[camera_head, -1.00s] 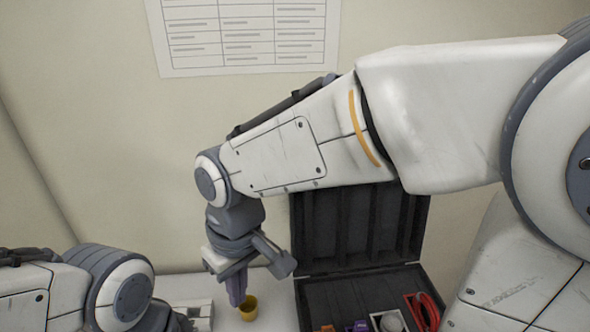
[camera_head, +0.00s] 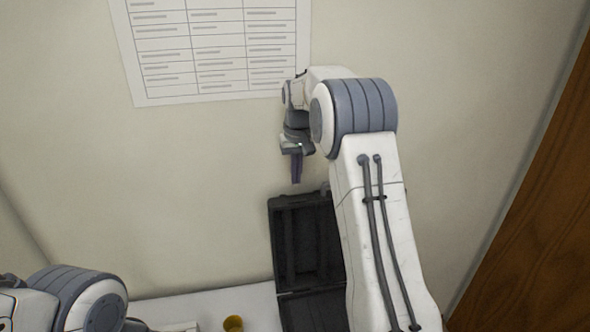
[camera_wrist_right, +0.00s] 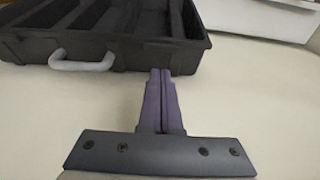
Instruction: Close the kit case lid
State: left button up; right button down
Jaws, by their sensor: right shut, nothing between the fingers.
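The black kit case stands open on the white table. Its lid (camera_head: 306,240) is raised upright, with its ribbed inside showing, and the lower part (camera_head: 312,312) is mostly cut off by the frame and covered by my right arm. My right gripper (camera_head: 297,168) is shut and empty, pointing down just above the lid's upper edge. In the right wrist view, the shut purple fingers (camera_wrist_right: 160,100) point toward the lid (camera_wrist_right: 130,40), whose edge carries a grey handle (camera_wrist_right: 82,62); I cannot tell whether they touch. My left gripper is not in view.
A printed chart (camera_head: 215,50) hangs on the wall behind. The wall is close behind the lid. A brown wooden panel (camera_head: 535,220) is at the right.

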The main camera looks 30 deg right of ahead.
jog(key=shift+w+f+p, duration=0.2)
jog(key=shift+f+p, duration=0.2)
jog(key=shift+f, duration=1.15)
jog(key=shift+w+f+p, duration=0.15)
jog(key=shift+f+p, duration=0.2)
jog(key=shift+f, duration=1.15)
